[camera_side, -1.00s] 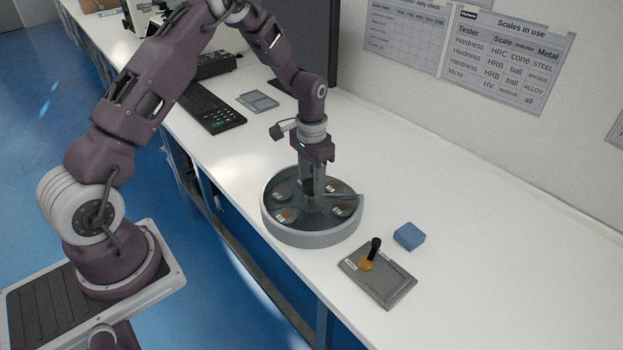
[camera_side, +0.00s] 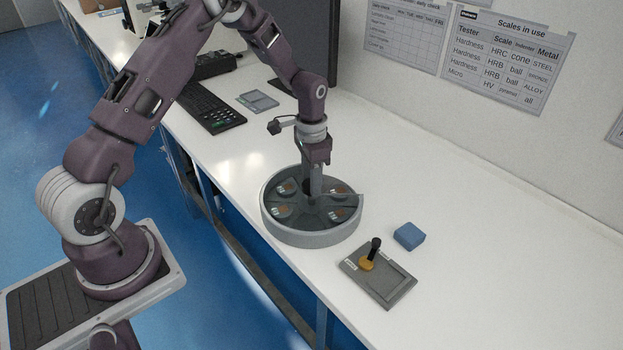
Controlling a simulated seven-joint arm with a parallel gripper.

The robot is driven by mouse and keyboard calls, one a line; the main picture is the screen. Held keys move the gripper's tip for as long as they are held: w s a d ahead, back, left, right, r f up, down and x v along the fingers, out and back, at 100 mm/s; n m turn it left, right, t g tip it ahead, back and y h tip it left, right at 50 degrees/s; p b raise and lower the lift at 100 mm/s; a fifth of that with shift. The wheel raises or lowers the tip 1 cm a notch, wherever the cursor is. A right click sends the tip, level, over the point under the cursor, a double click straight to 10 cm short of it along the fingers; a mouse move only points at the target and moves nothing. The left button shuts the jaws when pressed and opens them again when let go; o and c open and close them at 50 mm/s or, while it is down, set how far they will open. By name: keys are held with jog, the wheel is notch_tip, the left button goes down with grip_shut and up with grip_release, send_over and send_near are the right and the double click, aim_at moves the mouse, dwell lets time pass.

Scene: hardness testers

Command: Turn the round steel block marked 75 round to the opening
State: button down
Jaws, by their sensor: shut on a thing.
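A round grey tray (camera_side: 310,238) stands on the white bench, with a dark turntable inside split into compartments. Several round blocks sit in it, among them one at the back left (camera_side: 282,188), one at the front left (camera_side: 283,211), one at the front right (camera_side: 337,214) and one at the back right (camera_side: 336,188). Their markings are too small to read, so I cannot tell which is 75. My gripper (camera_side: 315,193) points down over the turntable's middle and is shut on its centre part, which it mostly hides. A pale edge at the tray's right (camera_side: 361,197) may be the opening; this is unclear.
A grey plate (camera_side: 378,277) with a black-handled, amber-based tool (camera_side: 371,254) lies in front right of the tray. A blue block (camera_side: 409,236) is beside it. A keyboard (camera_side: 212,108) lies behind left. The bench to the right is clear.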

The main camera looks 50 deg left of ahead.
jog(key=shift+m, duration=2.2)
jog(key=shift+r+m, duration=0.1)
jog(key=shift+m, duration=1.6)
jog(key=shift+w+m, duration=0.1)
jog(key=shift+m, duration=0.4)
jog(key=c, duration=0.8)
grip_release()
notch_tip(320, 180, up, 7)
